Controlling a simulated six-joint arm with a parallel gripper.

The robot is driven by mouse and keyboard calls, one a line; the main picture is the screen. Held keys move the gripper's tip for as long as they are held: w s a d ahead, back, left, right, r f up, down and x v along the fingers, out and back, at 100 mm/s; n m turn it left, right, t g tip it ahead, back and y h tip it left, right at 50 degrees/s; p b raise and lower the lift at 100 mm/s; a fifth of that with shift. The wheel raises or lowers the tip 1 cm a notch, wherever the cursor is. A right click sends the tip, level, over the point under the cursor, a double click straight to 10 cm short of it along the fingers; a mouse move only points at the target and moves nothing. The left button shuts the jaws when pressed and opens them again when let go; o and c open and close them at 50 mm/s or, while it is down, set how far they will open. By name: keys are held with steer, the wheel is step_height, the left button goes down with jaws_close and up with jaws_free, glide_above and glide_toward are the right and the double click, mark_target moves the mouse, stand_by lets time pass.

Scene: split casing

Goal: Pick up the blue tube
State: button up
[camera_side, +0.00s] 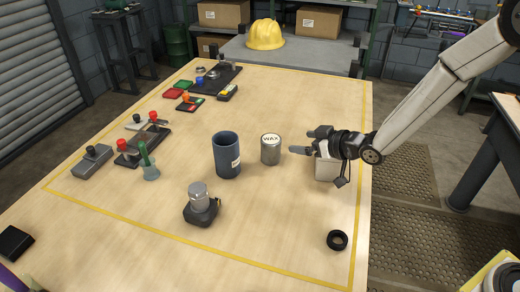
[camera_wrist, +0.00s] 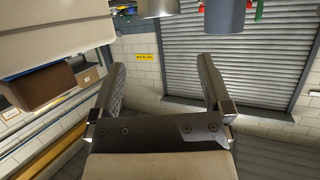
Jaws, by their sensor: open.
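The blue tube (camera_side: 227,150) stands upright on the wooden table, with a dark open top and a small pale label. My gripper (camera_side: 302,141) is to its right, apart from it, with its fingers pointing left. A grey tin marked WAX (camera_side: 270,152) stands between the tube and my gripper. In the wrist view my gripper (camera_wrist: 160,78) shows two fingers spread apart with nothing between them. A blue-grey cylinder, seemingly the tube (camera_wrist: 225,14), is cut off by the top edge there, with a grey cylinder, seemingly the tin (camera_wrist: 158,7), beside it.
A white box (camera_side: 326,169) stands just below my gripper. A black ring (camera_side: 337,240) lies near the right edge. A green funnel-like piece (camera_side: 147,165) is left of the tube.

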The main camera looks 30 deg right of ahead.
mark_target(227, 155)
steer(key=c, duration=0.6)
steer(key=shift+w+a, duration=0.1)
steer(key=w+a+r, duration=0.1)
steer(key=w+a, duration=0.1)
steer(key=a, duration=0.4)
steer(key=w+a+r+m+h, duration=0.1)
steer(key=w+a, duration=0.2)
steer(key=a, duration=0.3)
steer(key=shift+a+r+t+h, duration=0.25)
steer(key=shift+t+h, duration=0.05)
steer(key=shift+x, duration=1.3)
steer(key=shift+w, duration=0.1)
